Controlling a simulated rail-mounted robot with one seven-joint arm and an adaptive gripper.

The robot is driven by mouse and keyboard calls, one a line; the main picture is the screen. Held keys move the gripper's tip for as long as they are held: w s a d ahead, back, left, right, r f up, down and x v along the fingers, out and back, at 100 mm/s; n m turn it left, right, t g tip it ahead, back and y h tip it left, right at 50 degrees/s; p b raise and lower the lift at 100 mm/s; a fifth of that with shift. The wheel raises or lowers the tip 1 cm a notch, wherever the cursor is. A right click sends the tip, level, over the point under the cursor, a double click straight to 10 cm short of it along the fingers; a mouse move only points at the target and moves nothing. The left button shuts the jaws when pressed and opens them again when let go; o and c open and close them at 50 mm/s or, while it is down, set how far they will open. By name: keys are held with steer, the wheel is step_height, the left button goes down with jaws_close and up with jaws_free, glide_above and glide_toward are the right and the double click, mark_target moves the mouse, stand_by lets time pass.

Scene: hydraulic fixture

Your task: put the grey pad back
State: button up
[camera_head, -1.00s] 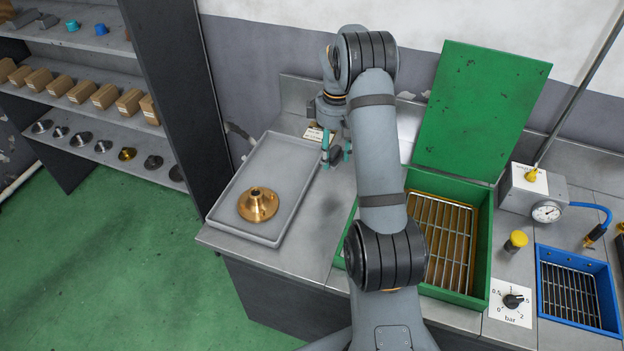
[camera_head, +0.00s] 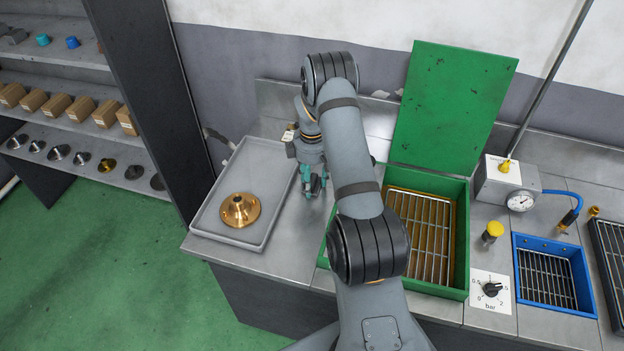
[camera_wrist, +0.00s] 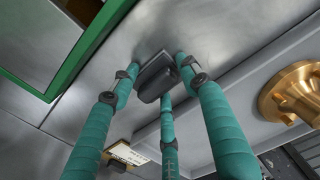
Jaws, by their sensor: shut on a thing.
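My gripper (camera_head: 314,188) has teal fingers and hangs over the bare worktop between the grey tray and the open green box. In the wrist view my gripper (camera_wrist: 155,75) is shut on the small dark grey pad (camera_wrist: 152,82), held between the fingertips. The pad is close to the metal worktop; I cannot tell whether it touches.
A grey tray (camera_head: 207,222) with a brass flanged part (camera_head: 240,209) lies left of my gripper. The green box (camera_head: 460,240) with its raised lid (camera_head: 452,110) stands right. A blue basin (camera_head: 590,290) is farther right. Shelves (camera_head: 60,90) at left hold boxes and parts.

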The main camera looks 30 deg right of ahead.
steer(key=shift+s, duration=0.1)
steer(key=shift+f+b, duration=0.2)
steer(key=shift+b, duration=0.1)
steer(key=o, duration=1.2)
steer(key=shift+r, duration=0.1)
steer(key=shift+o, duration=0.2)
steer(key=shift+r, duration=0.4)
step_height(320, 180, up, 12)
steer(key=b, duration=0.2)
steer(key=shift+f, duration=0.2)
